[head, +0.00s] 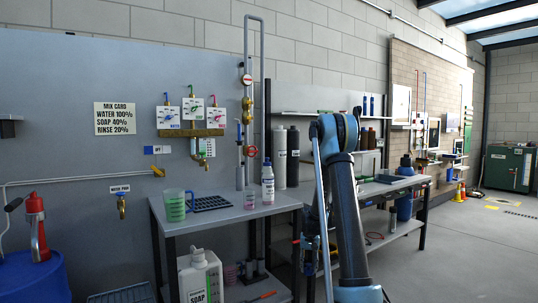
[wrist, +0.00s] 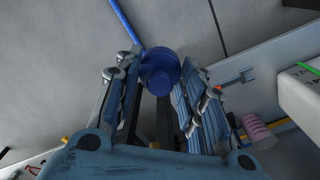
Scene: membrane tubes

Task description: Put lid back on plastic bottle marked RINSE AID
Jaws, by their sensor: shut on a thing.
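A round blue lid (wrist: 160,68) sits between the two fingers of my gripper (wrist: 158,88) in the wrist view. The fingers are closed on it, off the floor. In the head view my arm hangs down to the right of the bench, and the fingertips and lid cannot be made out. A white plastic bottle (head: 267,186) stands upright on the bench top, near its right end. Its label is too small to read, so I cannot tell if it is the RINSE AID one. It is apart from my gripper.
A white SOAP jug (head: 200,280) and an orange-handled tool (head: 262,296) are on the lower shelf. Open floor lies right.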

